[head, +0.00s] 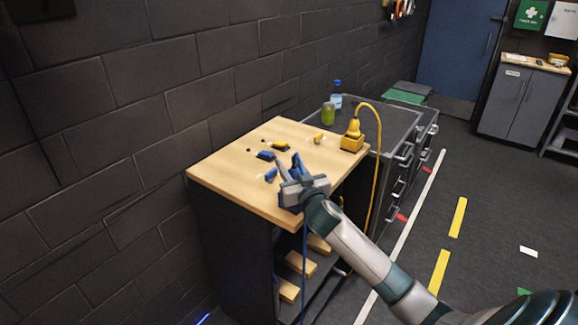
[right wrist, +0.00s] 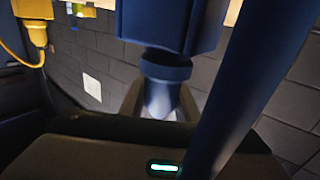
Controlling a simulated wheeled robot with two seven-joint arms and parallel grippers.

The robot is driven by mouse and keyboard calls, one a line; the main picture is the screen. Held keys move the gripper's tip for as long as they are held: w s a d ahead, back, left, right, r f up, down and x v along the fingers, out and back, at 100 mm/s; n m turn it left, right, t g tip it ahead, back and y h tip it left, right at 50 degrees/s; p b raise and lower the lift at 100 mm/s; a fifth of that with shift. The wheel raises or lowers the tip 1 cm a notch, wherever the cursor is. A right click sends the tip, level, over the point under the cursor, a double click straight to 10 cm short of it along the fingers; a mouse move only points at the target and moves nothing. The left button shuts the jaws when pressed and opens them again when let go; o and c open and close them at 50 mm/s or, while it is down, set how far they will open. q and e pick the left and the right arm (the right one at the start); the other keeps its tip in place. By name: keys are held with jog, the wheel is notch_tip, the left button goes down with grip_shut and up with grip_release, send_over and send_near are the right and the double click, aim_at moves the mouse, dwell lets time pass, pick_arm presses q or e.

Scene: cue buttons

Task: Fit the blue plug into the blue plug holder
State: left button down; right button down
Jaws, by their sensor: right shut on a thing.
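My right gripper (head: 288,178) reaches over the front part of the wooden tabletop. It is shut on the blue plug (right wrist: 165,92), whose narrow neck sits between the fingers in the right wrist view. A wide blue block (right wrist: 170,25) shows beyond the plug's collar; I cannot tell whether it is the plug's body or the blue holder. In the head view, blue (head: 297,160) shows beside the fingers, largely hidden by the gripper. A blue cable (head: 304,250) hangs down past the table edge, and crosses close to the right wrist camera (right wrist: 248,85). My left gripper is out of view.
Small blue pieces (head: 265,155) and yellow pieces (head: 281,146) lie on the tabletop (head: 225,172). A yellow plug stands in a yellow holder (head: 352,143), its cable hanging over the right edge. A green jar (head: 328,113) stands behind. The tabletop's left part is clear.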

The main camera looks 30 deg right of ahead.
jog(key=shift+f, duration=0.45)
dwell(0.4)
jog(key=c, duration=1.3)
grip_release()
jog(key=shift+o, duration=0.2)
jog(key=shift+s, duration=0.1)
jog(key=s+a+b, duration=0.3)
jog(key=s+b, duration=0.2)
jog(key=s, duration=1.2)
jog(key=shift+a, duration=0.2)
